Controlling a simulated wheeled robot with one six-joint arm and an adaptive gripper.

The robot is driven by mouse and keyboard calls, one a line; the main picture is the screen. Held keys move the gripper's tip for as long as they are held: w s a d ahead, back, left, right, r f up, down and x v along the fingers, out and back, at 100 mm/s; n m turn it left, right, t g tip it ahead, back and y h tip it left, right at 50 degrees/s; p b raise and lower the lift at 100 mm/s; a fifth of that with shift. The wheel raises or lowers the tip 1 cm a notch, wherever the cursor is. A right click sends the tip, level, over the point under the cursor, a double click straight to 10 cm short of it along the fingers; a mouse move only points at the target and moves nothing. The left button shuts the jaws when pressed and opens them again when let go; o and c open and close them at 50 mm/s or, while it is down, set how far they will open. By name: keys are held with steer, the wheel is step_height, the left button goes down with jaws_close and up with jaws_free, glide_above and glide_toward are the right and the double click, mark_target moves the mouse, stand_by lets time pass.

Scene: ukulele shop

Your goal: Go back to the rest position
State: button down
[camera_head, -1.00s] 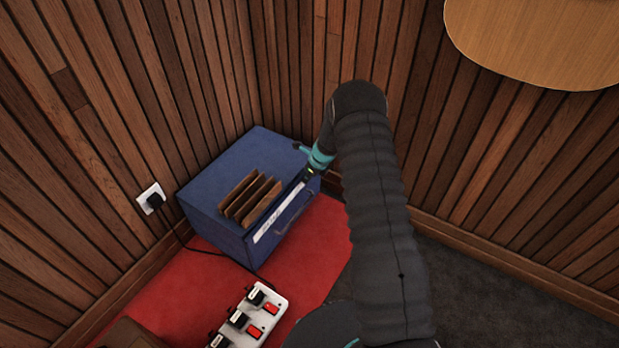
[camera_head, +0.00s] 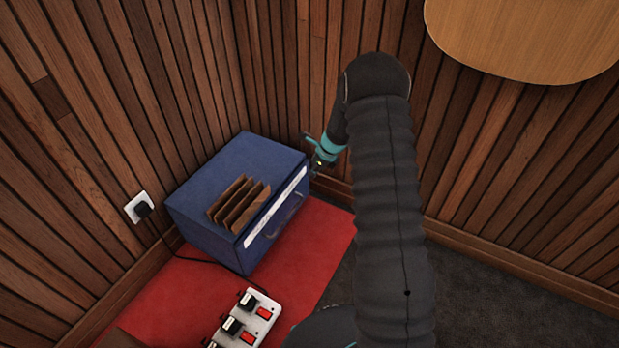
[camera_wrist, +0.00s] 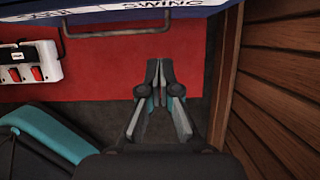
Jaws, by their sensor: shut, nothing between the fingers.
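My gripper shows in the wrist view (camera_wrist: 158,68) with its two fingers together and nothing between them. It is over the red mat and grey floor, close to the front of the blue cabinet. In the head view my arm rises on the right and bends down at the top. The teal wrist (camera_head: 328,146) is beside the right end of the blue cabinet (camera_head: 215,190), apart from it as far as I can tell. The fingertips are mostly hidden in the head view.
Several brown cards (camera_head: 240,203) stand on the cabinet, which has a white label strip (camera_head: 275,210) and a front handle (camera_wrist: 120,34). A power strip (camera_head: 243,320) lies on the red mat (camera_head: 310,240). Wood-slat walls meet behind the cabinet. A wooden panel (camera_head: 530,35) is at upper right.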

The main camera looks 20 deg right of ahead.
steer(key=shift+s+d+r, duration=0.1)
steer(key=shift+s+r, duration=0.1)
steer(key=shift+r, duration=0.25)
steer(key=s+a+r+n+g, duration=0.2)
steer(key=s+n+g, duration=0.1)
steer(key=s+n, duration=0.75)
steer(key=s+a+r+n+t+h, duration=0.1)
steer(key=s+a+r+n+t, duration=0.1)
steer(key=s+r+n, duration=0.6)
steer(key=s+a+r+n+t+h, duration=0.2)
steer(key=s+r+n, duration=0.6)
steer(key=s+r, duration=1.3)
step_height(320, 180, up, 5)
steer(key=shift+s+f+t, duration=0.15)
steer(key=shift+s+t, duration=0.2)
steer(key=shift+t, duration=0.45)
steer(key=shift+n, duration=0.25)
